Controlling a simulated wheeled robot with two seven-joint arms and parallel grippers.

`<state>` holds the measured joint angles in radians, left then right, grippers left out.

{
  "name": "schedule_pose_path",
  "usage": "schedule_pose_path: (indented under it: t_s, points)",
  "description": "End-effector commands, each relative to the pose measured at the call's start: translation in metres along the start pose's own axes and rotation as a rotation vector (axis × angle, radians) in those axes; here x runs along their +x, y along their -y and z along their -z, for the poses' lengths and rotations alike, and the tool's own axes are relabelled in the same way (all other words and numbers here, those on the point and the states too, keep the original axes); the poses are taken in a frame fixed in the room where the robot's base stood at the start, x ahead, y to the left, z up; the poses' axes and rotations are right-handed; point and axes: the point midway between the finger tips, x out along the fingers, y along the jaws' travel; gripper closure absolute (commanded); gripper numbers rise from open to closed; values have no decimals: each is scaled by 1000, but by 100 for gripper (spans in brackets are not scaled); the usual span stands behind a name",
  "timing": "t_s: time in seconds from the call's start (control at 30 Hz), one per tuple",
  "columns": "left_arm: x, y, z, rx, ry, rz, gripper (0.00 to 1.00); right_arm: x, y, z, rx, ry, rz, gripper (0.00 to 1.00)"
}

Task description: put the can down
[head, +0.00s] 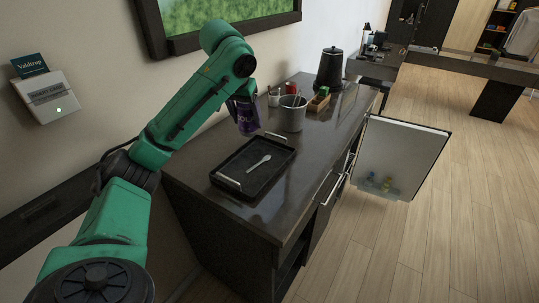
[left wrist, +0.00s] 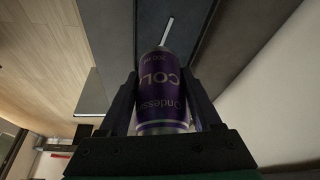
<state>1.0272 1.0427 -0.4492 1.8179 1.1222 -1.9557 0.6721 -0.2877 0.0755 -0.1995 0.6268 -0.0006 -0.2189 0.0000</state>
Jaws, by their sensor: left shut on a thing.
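A purple can (head: 248,122) with "COL" lettering is held by my left gripper (head: 243,103), which comes down over the vanity counter. In the left wrist view the can (left wrist: 162,92) sits between the two fingers of the gripper (left wrist: 163,105), with its printed text upside down. In the head view the can hangs between the black tray and the grey bucket; I cannot tell whether its base touches the counter. My right gripper is not in view.
A black tray (head: 238,189) with a spoon (head: 259,162) lies on the dark counter (head: 283,194). A grey bucket (head: 292,120), a small wooden box (head: 319,104) and a black kettle (head: 329,68) stand behind. An open fridge door (head: 400,157) juts out at the right. Bare counter lies right of the tray.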

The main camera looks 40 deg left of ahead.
Motion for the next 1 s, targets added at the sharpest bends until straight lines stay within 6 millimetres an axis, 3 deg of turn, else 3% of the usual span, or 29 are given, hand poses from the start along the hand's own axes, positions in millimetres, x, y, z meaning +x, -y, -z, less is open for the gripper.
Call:
schedule_pose_path:
  t_s: [0.07, 0.17, 0.4, 0.5, 0.77, 0.87, 1.0]
  points:
    - [3, 1, -1, 0, 0, 2, 100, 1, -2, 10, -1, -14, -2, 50]
    - [25, 2, -10, 1, 3, 6, 100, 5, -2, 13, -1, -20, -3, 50]
    - [99, 2, -41, 1, 4, 7, 100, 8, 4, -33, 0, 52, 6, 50]
    - [125, 1, -52, 2, 2, 4, 100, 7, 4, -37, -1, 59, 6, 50]
    - [168, 1, -69, 0, 0, 3, 100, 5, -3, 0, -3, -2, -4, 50]
    - [181, 1, -74, 0, -3, 2, 100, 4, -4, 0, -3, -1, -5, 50]
    - [183, 1, -74, 0, -6, 1, 100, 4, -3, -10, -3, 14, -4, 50]
